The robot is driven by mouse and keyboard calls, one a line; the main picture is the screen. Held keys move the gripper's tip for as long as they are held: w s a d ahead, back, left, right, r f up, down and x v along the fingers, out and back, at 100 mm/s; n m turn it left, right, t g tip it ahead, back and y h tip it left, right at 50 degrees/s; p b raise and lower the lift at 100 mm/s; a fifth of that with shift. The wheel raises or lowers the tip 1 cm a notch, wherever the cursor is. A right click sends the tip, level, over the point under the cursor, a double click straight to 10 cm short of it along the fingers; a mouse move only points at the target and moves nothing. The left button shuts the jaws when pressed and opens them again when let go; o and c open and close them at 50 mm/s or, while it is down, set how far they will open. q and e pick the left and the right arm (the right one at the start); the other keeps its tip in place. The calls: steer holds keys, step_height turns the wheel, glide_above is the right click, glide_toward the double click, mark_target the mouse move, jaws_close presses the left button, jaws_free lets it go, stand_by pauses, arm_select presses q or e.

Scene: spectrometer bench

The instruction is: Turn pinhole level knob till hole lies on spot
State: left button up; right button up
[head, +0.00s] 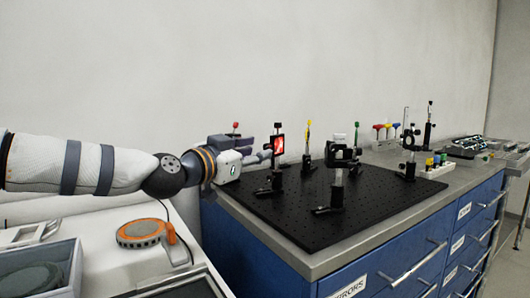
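Several optic mounts on posts stand on the black breadboard (260,205). My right gripper is not in view.
More mounts (409,140) stand toward the right of the board. Coloured-handled drivers (387,127) and a white block (428,168) sit on the bench's grey top (345,249). An orange and grey round device (142,232) lies on the white surface at left. The board's front is mostly clear.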

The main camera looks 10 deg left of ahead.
mark_target(265, 147)
arm_select(q)
steer(key=x, duration=0.4)
steer(key=shift+r, duration=0.1)
jaws_close()
